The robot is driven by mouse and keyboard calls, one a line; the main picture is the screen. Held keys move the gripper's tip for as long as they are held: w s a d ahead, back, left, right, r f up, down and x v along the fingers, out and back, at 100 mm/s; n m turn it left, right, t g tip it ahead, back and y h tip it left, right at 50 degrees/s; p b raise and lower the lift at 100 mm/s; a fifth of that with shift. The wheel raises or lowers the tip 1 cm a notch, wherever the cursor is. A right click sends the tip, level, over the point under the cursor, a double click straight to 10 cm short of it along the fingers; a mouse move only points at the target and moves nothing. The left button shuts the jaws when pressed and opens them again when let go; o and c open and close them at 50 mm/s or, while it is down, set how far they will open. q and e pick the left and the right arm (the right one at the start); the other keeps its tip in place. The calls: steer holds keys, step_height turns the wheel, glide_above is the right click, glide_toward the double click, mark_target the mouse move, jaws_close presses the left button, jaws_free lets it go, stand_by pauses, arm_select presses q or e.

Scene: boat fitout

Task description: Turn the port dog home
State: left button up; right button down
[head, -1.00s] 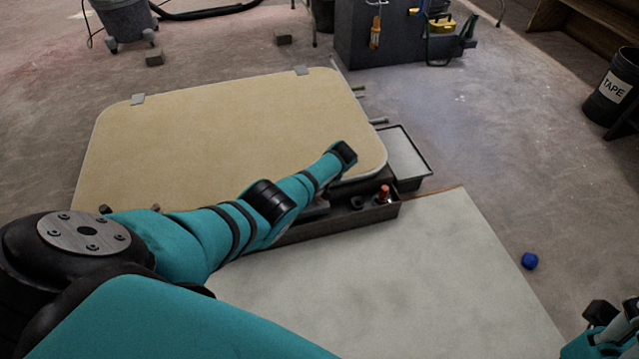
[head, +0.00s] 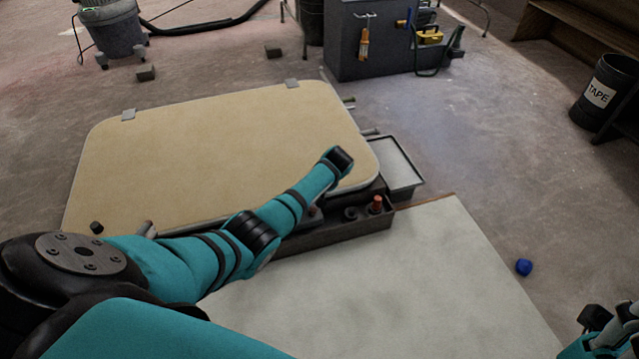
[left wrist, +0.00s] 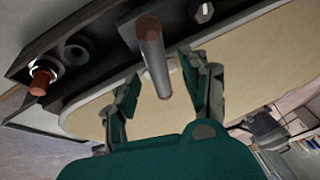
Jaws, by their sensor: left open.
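A cream hatch panel (head: 220,140) with a pale rim lies in the middle of the head view. My left arm reaches across its near edge, and its wrist hides the gripper there. In the left wrist view my left gripper (left wrist: 158,92) is open. A grey rod-like dog handle (left wrist: 153,58) with a brownish end stands between its spread fingers, with no clear contact. Another grey handle (head: 147,229) shows partly behind my arm at the panel's near left. I cannot tell which is the port dog. My right gripper (head: 598,325) is at the lower right corner, partly cut off.
A dark trough (head: 335,237) along the panel's near edge holds an orange plug (head: 376,204) and a black ring (head: 351,213). A shallow tray (head: 398,165) lies to the right. A pale board (head: 400,280) in front is clear. A blue lump (head: 523,267) lies on the floor.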

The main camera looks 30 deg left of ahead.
arm_select(q)
steer(key=v, duration=0.8)
steer(key=shift+s, duration=0.1)
